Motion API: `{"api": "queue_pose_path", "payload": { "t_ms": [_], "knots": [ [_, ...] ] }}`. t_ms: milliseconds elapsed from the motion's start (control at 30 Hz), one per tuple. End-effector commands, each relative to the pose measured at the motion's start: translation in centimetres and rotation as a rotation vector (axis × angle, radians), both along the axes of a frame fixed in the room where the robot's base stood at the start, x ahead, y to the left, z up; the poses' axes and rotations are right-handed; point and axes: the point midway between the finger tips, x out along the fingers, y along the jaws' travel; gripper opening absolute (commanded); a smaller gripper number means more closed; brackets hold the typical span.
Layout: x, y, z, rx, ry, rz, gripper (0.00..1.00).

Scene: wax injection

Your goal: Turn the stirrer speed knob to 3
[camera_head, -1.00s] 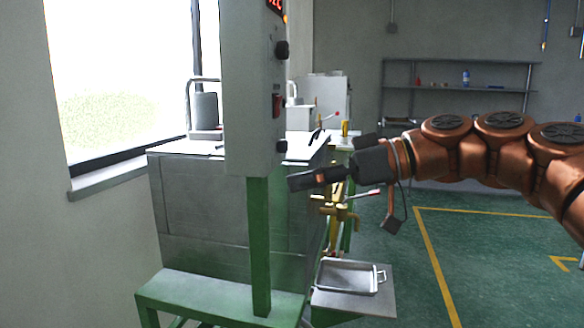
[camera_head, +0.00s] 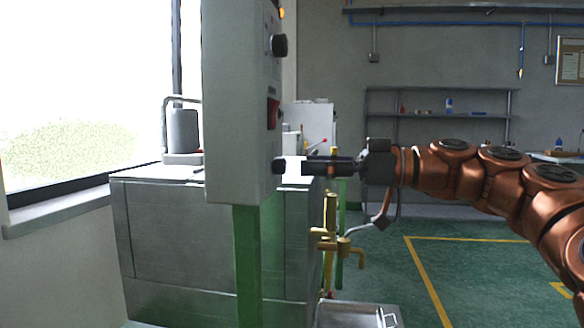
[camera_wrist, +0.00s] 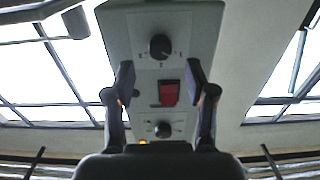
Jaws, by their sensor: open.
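A grey control box (camera_head: 235,100) on a green post carries a black upper knob (camera_head: 279,45), a red switch (camera_head: 273,113) and a black lower knob (camera_head: 279,166). I cannot read which knob is the stirrer speed. My gripper (camera_head: 304,167) points left, level with the lower knob and just short of it. In the wrist view the open fingers flank the panel; a larger black knob (camera_wrist: 160,46) with scale marks sits centred just above the fingertips, seemingly the lower one. The red switch (camera_wrist: 168,93) and a smaller knob (camera_wrist: 163,129) also show. The pointer's setting is too small to read.
A metal cabinet (camera_head: 170,230) stands behind the box. Yellow valve pipes (camera_head: 331,225) and a metal tray (camera_head: 355,315) are below my gripper. A wall shelf (camera_head: 440,115) is at the back. The green floor at right is clear.

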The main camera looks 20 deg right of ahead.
Motion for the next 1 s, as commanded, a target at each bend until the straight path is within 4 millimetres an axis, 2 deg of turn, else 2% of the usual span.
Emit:
{"api": "queue_pose_path", "payload": {
  "t_ms": [100,300,667,1000],
  "knots": [
    [0.9,1.5,-0.2,0.001,0.002,-0.002,0.55],
    [1.8,3.2,-0.1,0.000,0.001,0.001,0.55],
    [2.1,3.6,-0.1,0.001,0.002,0.000,0.55],
    [2.1,3.6,-0.1,0.001,0.002,-0.001,0.21]
  ]
}}
